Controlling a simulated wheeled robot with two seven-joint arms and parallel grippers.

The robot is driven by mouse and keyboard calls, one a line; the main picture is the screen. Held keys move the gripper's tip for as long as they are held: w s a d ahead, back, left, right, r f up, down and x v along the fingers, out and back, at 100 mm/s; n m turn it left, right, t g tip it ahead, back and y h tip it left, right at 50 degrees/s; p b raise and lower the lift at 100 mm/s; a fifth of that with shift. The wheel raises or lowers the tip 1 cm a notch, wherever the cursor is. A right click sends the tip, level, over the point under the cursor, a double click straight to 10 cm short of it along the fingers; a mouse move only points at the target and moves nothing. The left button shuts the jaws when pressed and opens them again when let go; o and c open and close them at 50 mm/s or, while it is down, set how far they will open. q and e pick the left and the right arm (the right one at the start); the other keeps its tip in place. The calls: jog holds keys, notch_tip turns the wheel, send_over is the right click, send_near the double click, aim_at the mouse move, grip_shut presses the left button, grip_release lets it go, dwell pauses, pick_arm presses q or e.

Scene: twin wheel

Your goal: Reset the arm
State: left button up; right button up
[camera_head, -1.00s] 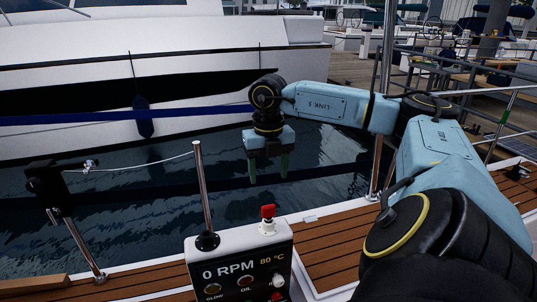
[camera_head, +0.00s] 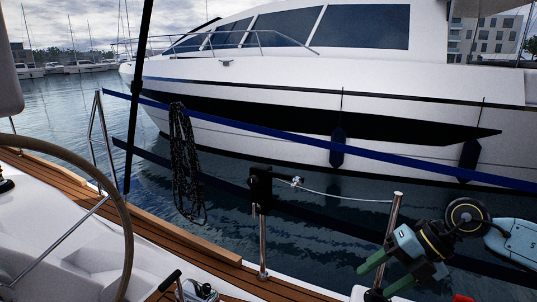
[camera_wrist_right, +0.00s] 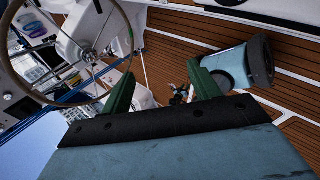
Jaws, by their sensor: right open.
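My right gripper (camera_head: 377,279) is at the lower right of the head view, with its two green fingers pointing down and to the left. The fingers are apart and hold nothing. In the right wrist view the same open gripper (camera_wrist_right: 160,74) has its fingers spread over the deck, with nothing between them. My right arm comes in from the right edge and is mostly cut off. My left gripper is not in view.
A steering wheel (camera_head: 122,215) stands at the left. A metal post (camera_head: 391,222) is close to the right gripper. A stanchion with a black box (camera_head: 260,187) stands left of it. Blue rail straps (camera_head: 240,126) cross ahead, with water and a white yacht (camera_head: 255,75) beyond.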

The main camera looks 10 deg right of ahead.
jog(key=w+a+r+m+t+y, duration=0.2)
jog(key=a+r+m+t+y, duration=0.15)
jog(key=a, duration=0.35)
jog(key=w+a+r+m+t+y, duration=0.1)
jog(key=a+r+m+t+y, duration=0.1)
jog(key=a+t+y, duration=0.4)
jog(key=s+d+f+m+h, duration=0.2)
jog(key=d+f+m+h, duration=0.1)
jog(key=f+m+h, duration=0.55)
jog(key=s+d+f+m+h, duration=0.3)
jog(key=f+m+h, duration=0.2)
jog(key=m+h, duration=0.6)
jog(key=s+a+f+m+g+y, duration=0.15)
jog(key=s+f+g, duration=0.3)
jog(key=s, duration=0.45)
jog(key=s+a+f+m+g+y, duration=0.1)
jog(key=s+a+f+m+g, duration=0.15)
jog(key=s+f+g, duration=0.4)
jog(key=s+f, duration=0.3)
jog(key=f, duration=2)
jog(key=s+d+f, duration=0.2)
jog(key=s+f, duration=0.5)
jog(key=s, duration=0.1)
jog(key=s+d+f, duration=0.3)
jog(key=s+f, duration=0.5)
jog(key=shift+s+d+f+n, duration=0.2)
jog(key=shift+s+n, duration=0.2)
jog(key=shift+g, duration=0.25)
